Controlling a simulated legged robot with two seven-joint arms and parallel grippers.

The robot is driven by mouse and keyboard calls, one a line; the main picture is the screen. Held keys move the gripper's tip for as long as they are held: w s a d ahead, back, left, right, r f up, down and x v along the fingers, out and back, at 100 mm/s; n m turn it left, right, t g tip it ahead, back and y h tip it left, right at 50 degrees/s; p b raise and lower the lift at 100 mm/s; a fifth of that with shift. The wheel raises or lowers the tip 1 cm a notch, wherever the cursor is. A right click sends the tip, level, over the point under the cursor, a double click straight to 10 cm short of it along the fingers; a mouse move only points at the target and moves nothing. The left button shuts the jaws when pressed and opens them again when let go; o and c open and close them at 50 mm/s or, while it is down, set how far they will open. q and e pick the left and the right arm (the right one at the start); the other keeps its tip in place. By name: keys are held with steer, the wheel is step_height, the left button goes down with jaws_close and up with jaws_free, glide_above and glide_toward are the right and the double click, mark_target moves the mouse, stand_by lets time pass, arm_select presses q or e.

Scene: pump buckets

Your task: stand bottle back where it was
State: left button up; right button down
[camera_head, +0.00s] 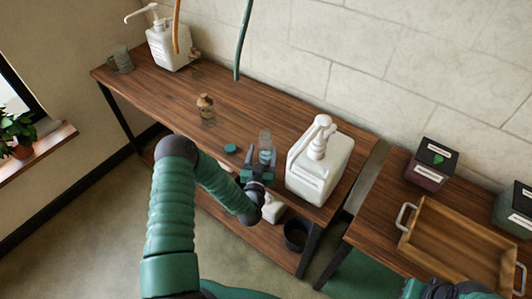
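A small clear bottle (265,140) is upright at the wooden table's front, just beyond my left gripper (258,168). The gripper's fingertips are at the bottle's lower part. I cannot tell whether they are closed on it or whether its base touches the table. A teal round lid (231,148) lies on the table to the left of the bottle. A large white pump bottle (321,165) stands close on the right. Part of my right arm and gripper (455,290) shows at the bottom right edge, its fingers unclear.
The wooden table (165,85) also holds a small brown-topped jar (206,106), another white pump bottle (168,47) and a grey-green mug (120,60). Hanging hoses (242,45) are above it. A wooden tray (455,240) and dark boxes (433,165) occupy the right table.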

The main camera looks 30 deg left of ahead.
mark_target(265, 156)
arm_select(q)
steer(key=shift+a, duration=0.2)
steer(key=shift+d+r, duration=0.25)
steer(key=shift+d, duration=0.25)
steer(key=v, duration=0.4)
steer(key=shift+d+r, duration=0.15)
steer(key=shift+d, duration=0.2)
steer(key=b+v, duration=0.1)
steer(key=v, duration=0.6)
steer(key=shift+s, duration=0.5)
arm_select(e)
steer(key=shift+d+f, duration=0.2)
steer(key=shift+f, duration=0.5)
arm_select(q)
steer(key=shift+a, duration=0.2)
